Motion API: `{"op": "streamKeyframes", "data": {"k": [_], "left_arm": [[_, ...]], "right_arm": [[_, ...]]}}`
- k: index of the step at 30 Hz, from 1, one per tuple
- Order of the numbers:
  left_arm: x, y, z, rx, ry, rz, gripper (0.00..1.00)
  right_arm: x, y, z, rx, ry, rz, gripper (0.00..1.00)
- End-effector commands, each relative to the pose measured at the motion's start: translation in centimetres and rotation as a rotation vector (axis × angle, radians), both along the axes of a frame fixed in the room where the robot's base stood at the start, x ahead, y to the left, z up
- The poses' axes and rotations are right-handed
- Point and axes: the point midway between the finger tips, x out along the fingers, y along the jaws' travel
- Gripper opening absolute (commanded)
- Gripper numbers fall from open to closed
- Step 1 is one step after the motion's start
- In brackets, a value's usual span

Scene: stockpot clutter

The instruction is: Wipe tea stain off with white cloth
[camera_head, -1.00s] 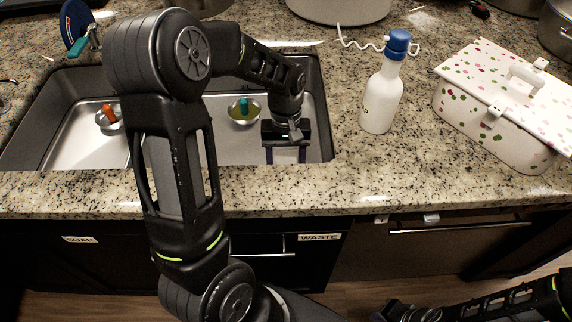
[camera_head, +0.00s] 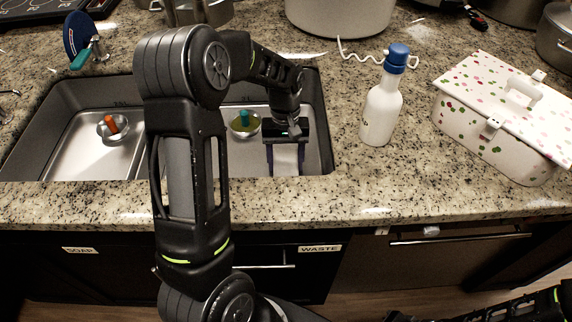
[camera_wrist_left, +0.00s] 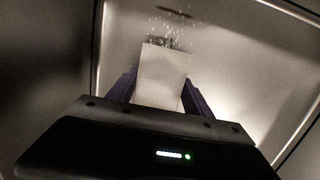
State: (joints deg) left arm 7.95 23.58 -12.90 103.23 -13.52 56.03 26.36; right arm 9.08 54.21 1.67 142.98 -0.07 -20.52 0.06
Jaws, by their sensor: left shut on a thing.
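The white cloth (camera_head: 286,157) is gripped between the purple fingers of my left gripper (camera_head: 287,170), over the right basin of the sink (camera_head: 205,163). In the left wrist view the cloth (camera_wrist_left: 163,75) is a pale upright sheet between the fingers, and the gripper (camera_wrist_left: 160,88) is closed on it. A dark mark (camera_wrist_left: 172,40) with white specks lies on the basin floor beyond the cloth. I cannot tell whether it is the tea stain or the drain. Whether the cloth touches the floor is unclear. My right gripper is not in view.
A small bowl (camera_head: 244,133) with a teal-topped item is left of my gripper. Another bowl (camera_head: 101,130) with an orange item is in the left basin. A white bottle (camera_head: 381,108) and a spotted box (camera_head: 495,130) stand right of the sink. Basin walls are close around the gripper.

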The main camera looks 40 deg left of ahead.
Motion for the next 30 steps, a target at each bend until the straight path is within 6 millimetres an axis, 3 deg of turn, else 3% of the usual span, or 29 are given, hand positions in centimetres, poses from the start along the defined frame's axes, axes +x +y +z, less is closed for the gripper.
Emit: {"op": "streamKeyframes", "data": {"k": [16,30], "left_arm": [[0.9,0.6,0.1,-0.001,0.001,-0.001,0.26],[-1.8,-1.4,-0.2,-0.001,0.002,-0.001,0.26]], "right_arm": [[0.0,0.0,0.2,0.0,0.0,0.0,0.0],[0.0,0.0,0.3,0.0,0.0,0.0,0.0]]}}
